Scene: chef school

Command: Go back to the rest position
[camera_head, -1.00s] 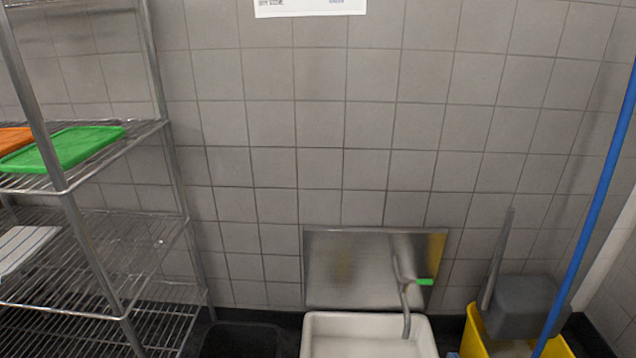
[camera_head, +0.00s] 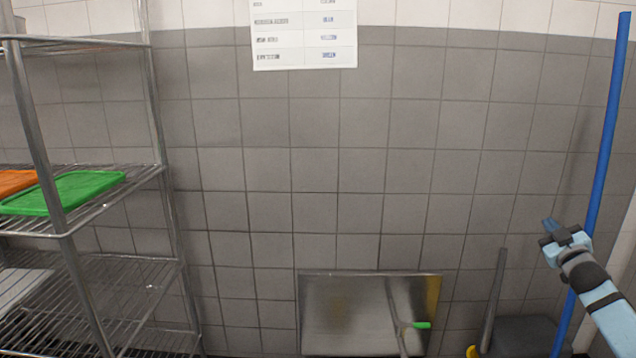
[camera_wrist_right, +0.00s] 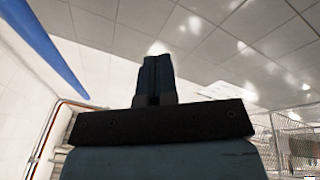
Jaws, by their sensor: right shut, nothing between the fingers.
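My right gripper (camera_head: 550,228) is raised at the right of the head view, in front of the tiled wall and close to the blue pole. My left gripper does not show in either view.
A blue pole (camera_head: 606,140) stands right beside my right arm. A wire shelf (camera_head: 95,215) with a green board (camera_head: 68,192) and an orange board (camera_head: 15,181) is at the left. A steel panel (camera_head: 345,312) with a tap is low in the middle.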

